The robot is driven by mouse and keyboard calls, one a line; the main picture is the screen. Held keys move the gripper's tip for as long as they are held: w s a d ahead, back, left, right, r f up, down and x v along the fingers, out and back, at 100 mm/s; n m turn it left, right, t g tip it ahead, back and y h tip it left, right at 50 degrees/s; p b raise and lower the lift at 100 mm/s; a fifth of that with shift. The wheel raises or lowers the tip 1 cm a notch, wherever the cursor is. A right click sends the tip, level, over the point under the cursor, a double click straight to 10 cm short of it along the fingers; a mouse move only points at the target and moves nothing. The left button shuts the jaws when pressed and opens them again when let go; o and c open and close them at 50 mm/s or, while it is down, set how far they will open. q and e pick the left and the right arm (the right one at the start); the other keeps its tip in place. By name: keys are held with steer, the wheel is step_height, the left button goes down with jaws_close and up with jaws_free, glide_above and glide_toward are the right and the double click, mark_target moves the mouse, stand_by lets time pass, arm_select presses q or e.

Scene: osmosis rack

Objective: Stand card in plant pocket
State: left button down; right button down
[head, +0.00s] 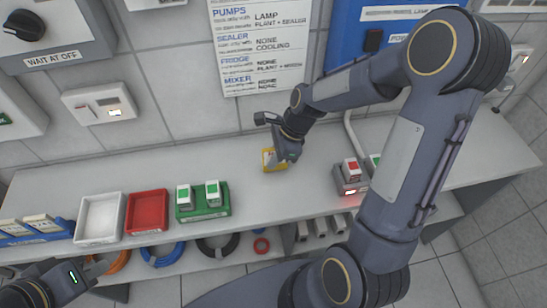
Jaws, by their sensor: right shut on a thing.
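My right gripper (279,155) reaches down over the middle of the bench. It is shut on a small yellow piece (268,160), which seems to be the card; its face is partly hidden by the fingers. I cannot tell if it touches the bench. A blue holder (32,239) with several pale upright cards stands at the far left of the bench. I cannot read which pocket is the plant one. My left gripper (100,269) is low at the lower left, in front of the bench; its fingers are too unclear to judge.
On the bench (310,185) stand a white tray (99,218), a red tray (147,212) and a green tray (203,212) with two blocks. A grey unit (350,182) holds a red-topped block (351,168). Coiled cables lie on the shelf below. Bench between green tray and grey unit is mostly clear.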

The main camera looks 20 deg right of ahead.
steer(key=shift+f, duration=0.2)
steer(key=shift+f, duration=0.15)
steer(key=c, duration=1.5)
jaws_free()
